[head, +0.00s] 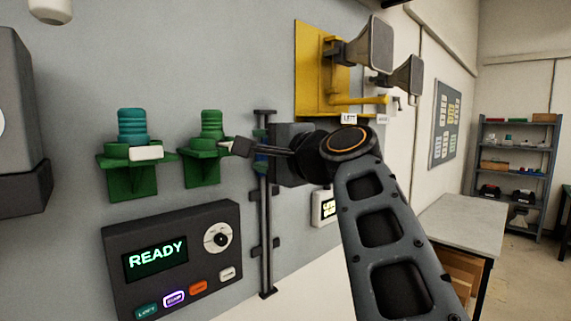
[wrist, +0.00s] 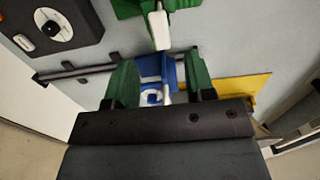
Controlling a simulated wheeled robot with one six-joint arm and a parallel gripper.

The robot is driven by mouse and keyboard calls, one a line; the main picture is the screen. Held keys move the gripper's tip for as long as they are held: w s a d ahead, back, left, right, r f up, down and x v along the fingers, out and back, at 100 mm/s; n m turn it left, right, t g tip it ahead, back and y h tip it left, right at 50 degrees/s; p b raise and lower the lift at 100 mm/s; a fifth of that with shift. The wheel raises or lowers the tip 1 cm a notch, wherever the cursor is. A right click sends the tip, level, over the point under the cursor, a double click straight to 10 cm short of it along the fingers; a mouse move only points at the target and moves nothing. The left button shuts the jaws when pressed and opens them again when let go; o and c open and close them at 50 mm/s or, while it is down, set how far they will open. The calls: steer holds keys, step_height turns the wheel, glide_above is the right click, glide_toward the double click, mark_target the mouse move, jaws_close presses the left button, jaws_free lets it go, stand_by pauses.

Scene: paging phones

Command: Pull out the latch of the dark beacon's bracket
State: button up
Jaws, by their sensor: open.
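A teal beacon (head: 132,127) and a green beacon (head: 211,125) stand upright on green wall brackets in the head view; I cannot tell clearly which one is dark. The left bracket (head: 133,182) has a white latch (head: 147,153) at its front. In the wrist view a white latch (wrist: 159,30) shows on a green bracket (wrist: 185,5), ahead of my gripper (wrist: 160,75). My gripper is open, with no latch between its fingers.
A vertical rail (head: 266,225) with a blue part (wrist: 168,72) is behind my gripper. A console (head: 170,255) reading READY is below the brackets. A yellow panel (head: 310,70) with grey horns (head: 375,45) is at upper right. A bench (head: 460,215) stands at right.

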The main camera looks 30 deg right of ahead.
steer(key=s+d+b, duration=0.1)
steer(key=s, duration=0.5)
steer(key=shift+w, duration=0.1)
stand_by(0.5)
